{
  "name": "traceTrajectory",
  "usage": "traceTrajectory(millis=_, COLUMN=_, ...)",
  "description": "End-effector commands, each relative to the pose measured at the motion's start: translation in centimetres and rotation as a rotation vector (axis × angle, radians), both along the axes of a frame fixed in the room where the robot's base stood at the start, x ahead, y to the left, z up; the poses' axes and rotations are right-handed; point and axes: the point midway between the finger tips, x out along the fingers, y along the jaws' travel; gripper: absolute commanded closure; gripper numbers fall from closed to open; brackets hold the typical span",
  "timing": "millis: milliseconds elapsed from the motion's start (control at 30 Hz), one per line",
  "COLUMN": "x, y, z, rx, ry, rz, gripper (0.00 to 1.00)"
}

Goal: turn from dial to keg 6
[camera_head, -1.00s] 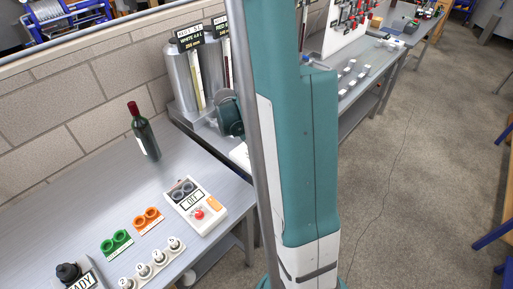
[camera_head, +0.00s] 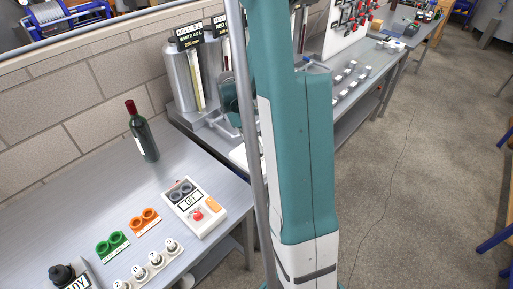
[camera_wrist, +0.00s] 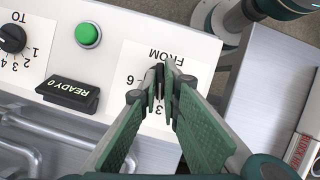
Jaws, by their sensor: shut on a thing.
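In the wrist view a white panel shows upside down. The dial (camera_wrist: 159,72) labelled FROM is dark and mostly hidden by my green fingers. My gripper (camera_wrist: 158,92) is shut on this dial from both sides.
The panel also has a TO dial (camera_wrist: 12,38), a green button (camera_wrist: 88,34) and a display (camera_wrist: 68,95) reading "READY 0". Grey pipes (camera_wrist: 40,150) run below it. In the head view a wine bottle (camera_head: 145,135) and a box reading "OFF" (camera_head: 196,208) stand on a bench.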

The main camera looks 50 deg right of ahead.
Motion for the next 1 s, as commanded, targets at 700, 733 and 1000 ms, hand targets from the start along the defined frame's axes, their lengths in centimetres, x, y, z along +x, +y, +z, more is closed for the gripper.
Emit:
traceTrajectory(millis=700, x=-0.07, y=-0.51, z=-0.05, rx=0.000, ry=0.000, rz=-0.682, gripper=1.00)
traceTrajectory(millis=733, x=-0.08, y=-0.51, z=-0.05, rx=0.001, ry=-0.001, rz=-0.711, gripper=1.00)
traceTrajectory(millis=1000, x=-0.18, y=-0.61, z=-0.06, rx=0.001, ry=-0.001, rz=-0.967, gripper=1.00)
